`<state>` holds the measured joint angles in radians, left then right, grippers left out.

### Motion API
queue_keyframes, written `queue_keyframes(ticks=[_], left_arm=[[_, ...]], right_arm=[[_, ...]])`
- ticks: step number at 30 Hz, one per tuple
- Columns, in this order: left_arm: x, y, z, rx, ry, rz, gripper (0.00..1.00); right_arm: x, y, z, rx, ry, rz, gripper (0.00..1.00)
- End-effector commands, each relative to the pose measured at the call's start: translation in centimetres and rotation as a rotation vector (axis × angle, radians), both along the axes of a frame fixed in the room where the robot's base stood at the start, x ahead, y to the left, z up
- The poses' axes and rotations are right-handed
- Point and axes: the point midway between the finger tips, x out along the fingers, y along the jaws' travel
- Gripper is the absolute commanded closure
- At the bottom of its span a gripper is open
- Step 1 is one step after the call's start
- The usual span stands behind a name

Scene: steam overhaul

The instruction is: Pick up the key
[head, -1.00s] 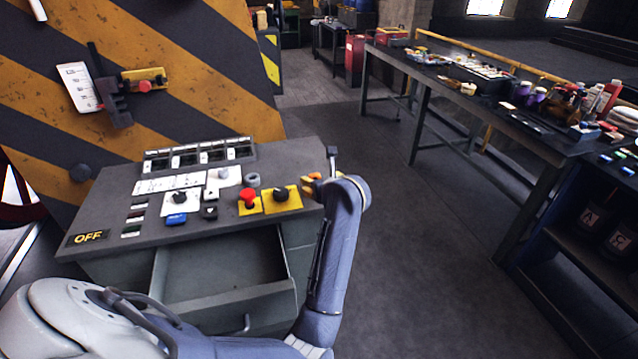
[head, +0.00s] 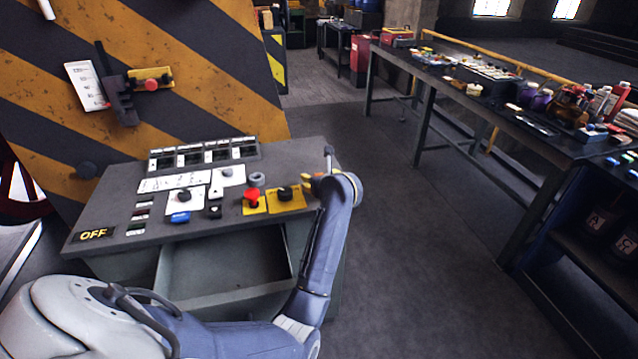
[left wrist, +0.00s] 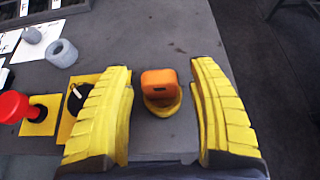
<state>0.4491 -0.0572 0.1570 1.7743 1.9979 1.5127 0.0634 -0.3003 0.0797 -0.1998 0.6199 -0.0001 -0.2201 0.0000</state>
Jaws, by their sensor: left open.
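The orange key (left wrist: 158,82) stands in a round yellow base (left wrist: 166,108) on the grey console top. In the left wrist view, my left gripper (left wrist: 163,68) is open, with one yellow finger on each side of the key. There is a visible gap to each finger, and the key is not gripped. In the head view, my left wrist covers most of this corner of the console, and only small orange and yellow bits show beside it. My right gripper is in neither view.
The console top (head: 118,205) also carries a red button (head: 251,196), a black knob on a yellow plate (head: 285,193) and a grey ring (head: 257,179). An open drawer (head: 225,270) is below. A long workbench (head: 450,80) with clutter stands right, across clear floor.

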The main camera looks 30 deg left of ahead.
Motion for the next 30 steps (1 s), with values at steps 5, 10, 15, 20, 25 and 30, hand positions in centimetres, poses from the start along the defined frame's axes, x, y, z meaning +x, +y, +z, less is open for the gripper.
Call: queue_keyframes(ticks=[5, 10, 15, 20, 25, 30], left_arm=[[-0.02, -0.02, 0.00, 0.000, 0.000, 0.000, 0.52], [-0.02, -0.02, 0.01, 0.000, 0.000, 0.000, 0.72], [-0.02, -0.03, 0.00, 0.000, 0.000, 0.000, 0.92], [-0.03, -0.03, -0.02, -0.001, 0.001, 0.000, 1.00], [-0.03, -0.02, -0.03, 0.000, 0.001, 0.000, 1.00], [-0.03, -0.03, 0.20, -0.001, 0.001, 0.000, 1.00]], right_arm=[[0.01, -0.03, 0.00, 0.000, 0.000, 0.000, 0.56], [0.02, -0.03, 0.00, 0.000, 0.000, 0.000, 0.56], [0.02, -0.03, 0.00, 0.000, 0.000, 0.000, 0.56], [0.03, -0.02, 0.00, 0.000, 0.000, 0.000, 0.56], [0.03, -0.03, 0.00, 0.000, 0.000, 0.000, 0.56], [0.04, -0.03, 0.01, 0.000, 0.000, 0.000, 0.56]])
